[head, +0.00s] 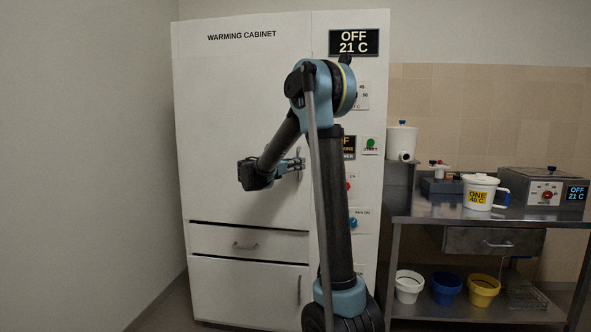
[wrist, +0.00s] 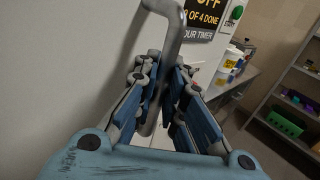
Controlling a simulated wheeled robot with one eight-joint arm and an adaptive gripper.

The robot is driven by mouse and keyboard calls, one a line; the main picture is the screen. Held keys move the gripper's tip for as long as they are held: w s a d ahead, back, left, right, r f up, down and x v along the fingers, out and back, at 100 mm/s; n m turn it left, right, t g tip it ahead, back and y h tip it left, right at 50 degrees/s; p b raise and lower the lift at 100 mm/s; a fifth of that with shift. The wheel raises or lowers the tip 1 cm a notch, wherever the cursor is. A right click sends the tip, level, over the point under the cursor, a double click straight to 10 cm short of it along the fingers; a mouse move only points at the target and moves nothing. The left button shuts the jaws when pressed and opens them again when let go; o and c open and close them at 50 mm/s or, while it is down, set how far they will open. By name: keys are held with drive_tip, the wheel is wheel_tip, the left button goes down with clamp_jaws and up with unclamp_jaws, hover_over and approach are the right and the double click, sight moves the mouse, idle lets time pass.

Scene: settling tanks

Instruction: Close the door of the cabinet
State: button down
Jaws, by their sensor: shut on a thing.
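The warming cabinet (head: 281,19) is a tall white unit. Its large upper door (head: 225,110) looks flat in line with the cabinet front, and I see no wide gap; my arm hides part of its right edge. The door's grey bar handle (wrist: 172,30) is upright at the door's right side. My gripper (head: 299,164) is at this handle, and its fingers are shut on it in the wrist view (wrist: 160,88). My arm hides part of the cabinet's control strip.
Below the door are a drawer (head: 270,242) and a lower door (head: 240,290). To the right stands a metal bench (head: 430,218) with a labelled white mug (head: 480,193) and a grey heater box (head: 535,180). Several buckets sit on its lower shelf. A bare wall is at left.

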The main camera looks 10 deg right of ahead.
drive_tip(key=shift+w+d+r, duration=0.1)
drive_tip(key=shift+w+d, duration=0.1)
drive_tip(key=shift+w, duration=0.45)
drive_tip(key=shift+w+d+r, duration=0.1)
drive_tip(key=shift+w+d, duration=0.1)
drive_tip(key=shift+w, duration=0.4)
drive_tip(key=shift+w+d, duration=0.2)
drive_tip(key=shift+w, duration=0.45)
drive_tip(key=c, duration=1.7)
unclamp_jaws()
drive_tip(key=shift+w+f, duration=0.15)
drive_tip(key=shift+o, duration=0.2)
drive_tip(key=shift+d, duration=0.1)
drive_tip(key=shift+s, duration=0.2)
drive_tip(key=v, duration=1.2)
drive_tip(key=shift+d+f, duration=0.1)
drive_tip(key=shift+f, duration=0.05)
